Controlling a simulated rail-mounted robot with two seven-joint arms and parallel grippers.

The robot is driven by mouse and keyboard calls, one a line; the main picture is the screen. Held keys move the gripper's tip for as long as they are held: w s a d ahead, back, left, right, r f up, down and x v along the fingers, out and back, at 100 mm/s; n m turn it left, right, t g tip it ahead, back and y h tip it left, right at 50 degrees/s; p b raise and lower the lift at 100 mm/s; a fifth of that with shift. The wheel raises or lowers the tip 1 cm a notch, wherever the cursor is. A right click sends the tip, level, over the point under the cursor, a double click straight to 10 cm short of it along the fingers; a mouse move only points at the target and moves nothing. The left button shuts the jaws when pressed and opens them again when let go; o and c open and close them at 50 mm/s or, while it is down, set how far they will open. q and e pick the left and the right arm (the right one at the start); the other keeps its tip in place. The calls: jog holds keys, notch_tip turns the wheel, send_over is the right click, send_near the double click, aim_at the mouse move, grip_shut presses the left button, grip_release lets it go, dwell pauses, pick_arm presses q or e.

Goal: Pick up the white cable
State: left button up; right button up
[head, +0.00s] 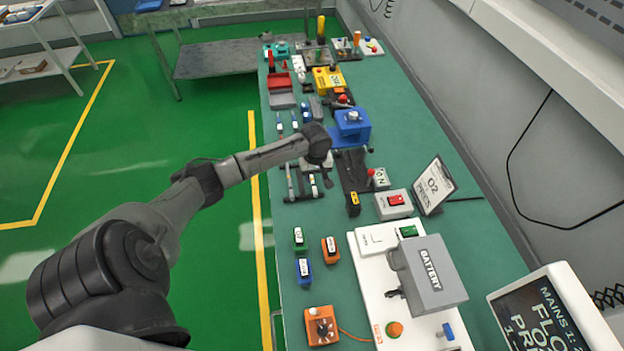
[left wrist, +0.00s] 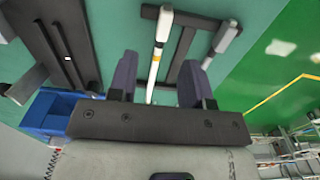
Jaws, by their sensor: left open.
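In the left wrist view, the white cable (left wrist: 159,45) is a thin, straight white piece with a dark and yellowish band, lying along a dark rack. It runs between the two fingers of my left gripper (left wrist: 158,72), which is open with gaps beside the cable. In the head view my left gripper (head: 318,152) is over the rack on the green bench, its fingers mostly hidden by the wrist. A white piece that seems to be the cable (head: 313,184) shows just below it. My right gripper is in neither view.
A blue box-shaped device (head: 352,124) stands right of the gripper, with a dark rail (head: 352,172) in front of it. A grey battery box (head: 432,272) stands on a white panel nearer. A tilted sign (head: 433,186) stands at the right. Bench around small coloured blocks is bare.

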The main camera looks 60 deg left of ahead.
aim_at(314, 187)
pick_arm(q)
jog(key=shift+s+f+b, duration=0.15)
jog(key=shift+f+b, duration=0.25)
jog(key=shift+f, duration=2.6)
grip_shut()
